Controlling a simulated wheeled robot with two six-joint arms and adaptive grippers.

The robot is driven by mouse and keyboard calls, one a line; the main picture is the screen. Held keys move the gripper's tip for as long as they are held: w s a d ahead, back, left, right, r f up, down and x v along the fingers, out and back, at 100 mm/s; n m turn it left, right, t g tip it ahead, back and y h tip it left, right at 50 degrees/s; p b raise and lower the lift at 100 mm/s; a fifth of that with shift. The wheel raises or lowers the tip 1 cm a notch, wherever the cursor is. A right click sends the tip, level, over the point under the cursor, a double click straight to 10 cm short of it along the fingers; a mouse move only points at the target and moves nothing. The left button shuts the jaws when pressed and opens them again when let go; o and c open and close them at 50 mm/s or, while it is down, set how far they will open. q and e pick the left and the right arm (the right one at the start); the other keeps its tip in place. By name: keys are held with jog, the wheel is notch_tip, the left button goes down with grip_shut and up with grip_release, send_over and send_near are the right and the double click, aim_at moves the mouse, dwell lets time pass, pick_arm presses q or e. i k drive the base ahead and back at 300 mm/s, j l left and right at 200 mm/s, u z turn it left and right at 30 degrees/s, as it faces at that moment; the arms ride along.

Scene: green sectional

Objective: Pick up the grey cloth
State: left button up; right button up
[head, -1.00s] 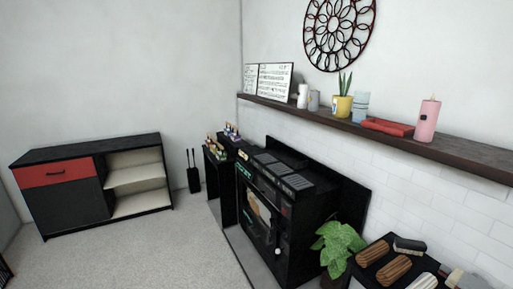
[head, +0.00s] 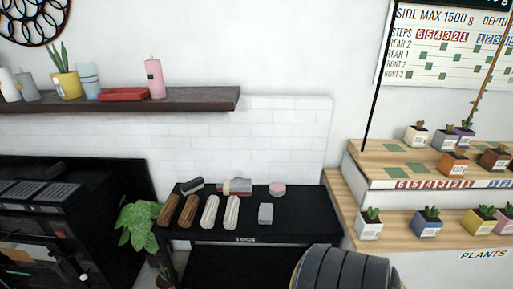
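No piece is clearly recognisable as the grey cloth. A small light-grey piece (head: 265,213) lies on the right part of the black table (head: 306,228) in the head view; it is too small to tell whether it is cloth. A grey and red item (head: 236,186) lies behind it to the left, near the wall, and its material is also unclear. Neither of my grippers is in view.
Brown logs (head: 178,211), pale rolls (head: 221,212), a dark brush-like item (head: 192,185) and a pink round item (head: 277,190) share the table. A leafy plant (head: 137,223) stands at its left. Stepped wooden shelves (head: 345,192) with small pots are at the right.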

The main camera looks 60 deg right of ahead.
aim_at(265, 214)
jog(key=z, duration=2)
